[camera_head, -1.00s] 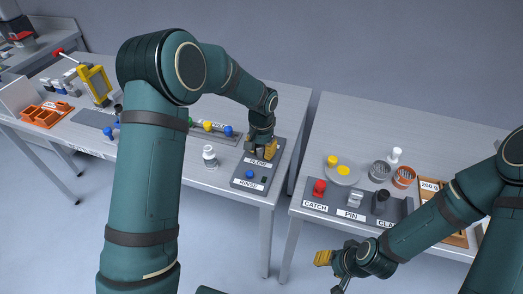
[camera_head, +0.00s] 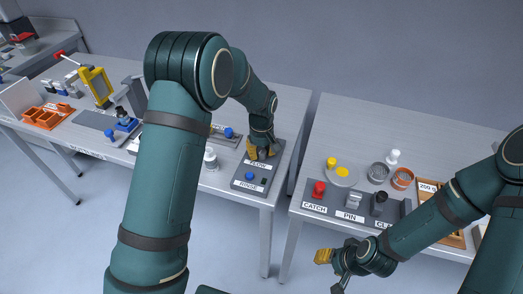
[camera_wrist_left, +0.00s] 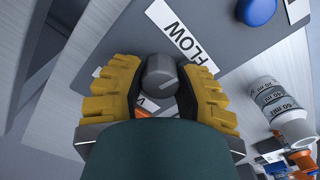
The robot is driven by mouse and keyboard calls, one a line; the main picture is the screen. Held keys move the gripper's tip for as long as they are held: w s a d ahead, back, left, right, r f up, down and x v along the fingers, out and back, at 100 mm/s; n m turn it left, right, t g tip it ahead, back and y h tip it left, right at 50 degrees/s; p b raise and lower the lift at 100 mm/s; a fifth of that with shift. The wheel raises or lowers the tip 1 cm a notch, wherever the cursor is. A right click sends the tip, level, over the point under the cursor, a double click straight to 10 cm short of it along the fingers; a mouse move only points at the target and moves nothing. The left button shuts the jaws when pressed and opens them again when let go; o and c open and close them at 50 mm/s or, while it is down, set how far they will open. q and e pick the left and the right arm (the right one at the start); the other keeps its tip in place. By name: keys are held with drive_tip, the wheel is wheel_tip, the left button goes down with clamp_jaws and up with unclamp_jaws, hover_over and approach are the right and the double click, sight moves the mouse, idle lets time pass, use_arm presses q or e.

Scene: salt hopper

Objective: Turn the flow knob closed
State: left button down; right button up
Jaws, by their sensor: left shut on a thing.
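The flow knob (camera_wrist_left: 160,76) is a grey round knob with a pale line, on a dark grey panel beside the FLOW label (camera_wrist_left: 185,38). My left gripper (camera_wrist_left: 163,84) has its yellow fingers on both sides of the knob and is shut on it. In the head view my left gripper (camera_head: 260,152) is at the panel (camera_head: 266,174) and hides the knob there. My right gripper (camera_head: 326,257) hangs in front of the right table, away from the panel; its jaw gap is not clear.
A blue RINSE button (camera_head: 249,176) sits near the knob on the same panel. A white-topped bottle (camera_head: 210,158) stands left of it. The right table carries the red CATCH knob (camera_head: 319,188) and an orange ring (camera_head: 402,178). A gap separates the two tables.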

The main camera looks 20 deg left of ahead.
sight(261, 150)
use_arm(q)
drive_tip(key=shift+n, duration=0.7)
drive_tip(key=c, duration=0.6)
unclamp_jaws()
drive_tip(key=shift+r, duration=0.15)
wheel_tip(261, 150, up, 12)
